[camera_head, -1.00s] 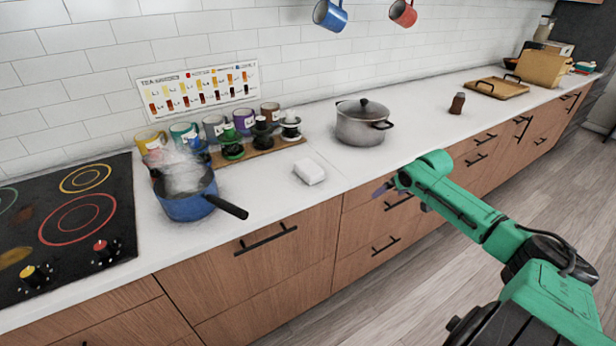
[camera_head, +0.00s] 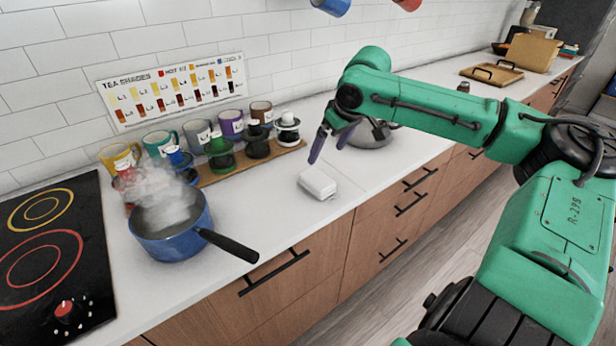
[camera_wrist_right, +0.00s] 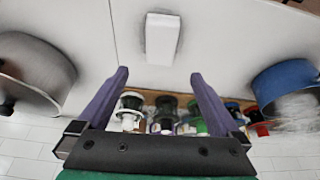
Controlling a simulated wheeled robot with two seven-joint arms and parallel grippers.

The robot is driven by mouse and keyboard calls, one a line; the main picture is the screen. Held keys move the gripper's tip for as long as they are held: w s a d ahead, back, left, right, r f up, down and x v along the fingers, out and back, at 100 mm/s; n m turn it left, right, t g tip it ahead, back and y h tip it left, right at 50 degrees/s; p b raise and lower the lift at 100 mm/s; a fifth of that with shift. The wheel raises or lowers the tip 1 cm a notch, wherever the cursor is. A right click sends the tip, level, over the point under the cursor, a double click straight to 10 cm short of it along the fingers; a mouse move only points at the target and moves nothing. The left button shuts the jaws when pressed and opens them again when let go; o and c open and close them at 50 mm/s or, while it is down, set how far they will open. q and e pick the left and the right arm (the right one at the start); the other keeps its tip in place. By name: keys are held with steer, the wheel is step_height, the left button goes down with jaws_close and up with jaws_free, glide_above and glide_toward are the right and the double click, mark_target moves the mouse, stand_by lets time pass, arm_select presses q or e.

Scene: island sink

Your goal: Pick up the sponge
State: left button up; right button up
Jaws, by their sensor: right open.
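The sponge (camera_head: 318,183) is a small white block lying on the white counter, near its front edge and right of the blue pot. In the right wrist view the sponge (camera_wrist_right: 162,39) lies beyond the fingertips, near the top middle. My right gripper (camera_head: 331,143) has purple fingers and hangs over the counter, just behind and above the sponge, not touching it. In the right wrist view its fingers (camera_wrist_right: 159,73) are spread apart with nothing held between them. My left gripper does not show.
A steaming blue pot (camera_head: 172,226) with a dark handle stands left of the sponge. A metal pot (camera_head: 372,135) is partly hidden behind my right arm. Several mugs (camera_head: 158,144) and a wooden board of small items stand along the wall. The counter around the sponge is clear.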

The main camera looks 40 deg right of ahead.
glide_above(316, 177)
steer(key=s, duration=0.3)
step_height(316, 177, down, 5)
steer(key=shift+d+f, duration=0.15)
steer(key=x, duration=0.6)
steer(key=shift+f+p, duration=0.1)
steer(key=shift+p, duration=0.25)
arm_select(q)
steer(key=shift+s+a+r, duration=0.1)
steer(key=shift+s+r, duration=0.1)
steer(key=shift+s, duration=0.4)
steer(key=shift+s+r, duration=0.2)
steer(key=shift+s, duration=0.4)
arm_select(e)
steer(key=shift+w+f, duration=0.2)
steer(key=shift+w, duration=0.05)
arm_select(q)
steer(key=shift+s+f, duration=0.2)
arm_select(e)
steer(key=shift+s+f, duration=0.1)
steer(key=shift+f, duration=0.05)
steer(key=c, duration=1.3)
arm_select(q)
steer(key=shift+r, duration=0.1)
arm_select(e)
steer(key=shift+r, duration=0.65)
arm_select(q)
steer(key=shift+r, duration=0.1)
arm_select(e)
step_height(316, 177, up, 19)
